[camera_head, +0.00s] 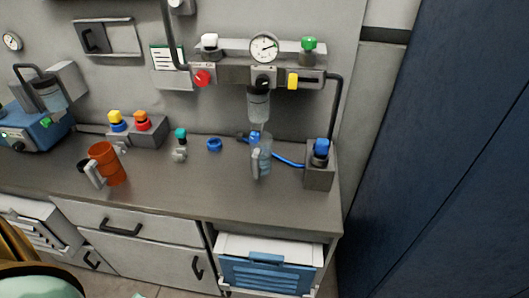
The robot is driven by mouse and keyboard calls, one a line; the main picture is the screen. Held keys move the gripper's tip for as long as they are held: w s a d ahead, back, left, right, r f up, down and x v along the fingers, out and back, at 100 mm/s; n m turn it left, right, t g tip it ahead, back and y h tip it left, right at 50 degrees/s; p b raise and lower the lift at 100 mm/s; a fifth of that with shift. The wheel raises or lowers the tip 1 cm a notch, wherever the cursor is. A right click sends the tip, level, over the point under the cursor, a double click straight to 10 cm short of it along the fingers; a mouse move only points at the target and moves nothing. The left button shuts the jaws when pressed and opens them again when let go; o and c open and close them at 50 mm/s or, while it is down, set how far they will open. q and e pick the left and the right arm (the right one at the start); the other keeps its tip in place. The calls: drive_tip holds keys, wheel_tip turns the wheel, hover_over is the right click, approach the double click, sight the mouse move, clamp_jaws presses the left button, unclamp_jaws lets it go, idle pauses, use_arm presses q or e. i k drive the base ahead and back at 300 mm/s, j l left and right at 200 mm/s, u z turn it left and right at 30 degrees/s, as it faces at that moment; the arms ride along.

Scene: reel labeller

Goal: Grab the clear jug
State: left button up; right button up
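The clear jug (265,158) stands upright on the grey worktop (215,185), right of the middle, with its pale handle toward the viewer's left. It sits below a clear cylinder hanging from the wall manifold. A blue hose passes close by the jug; I cannot tell whether they touch. Neither of my grippers is in view.
An orange jug (108,160) stands left on the worktop. A small teal-topped valve (180,145) and a blue ring (214,144) lie between the jugs. A grey block with a blue knob (319,165) stands right. The worktop front between the jugs is clear.

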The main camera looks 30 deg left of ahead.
sight(260, 152)
drive_tip(key=k+j+z, duration=0.1)
drive_tip(key=j+z, duration=0.25)
drive_tip(key=k+j+z, duration=0.15)
drive_tip(key=j+z, duration=0.15)
drive_tip(key=j, duration=0.2)
drive_tip(key=k+j+z, duration=0.2)
drive_tip(key=j+z, duration=0.15)
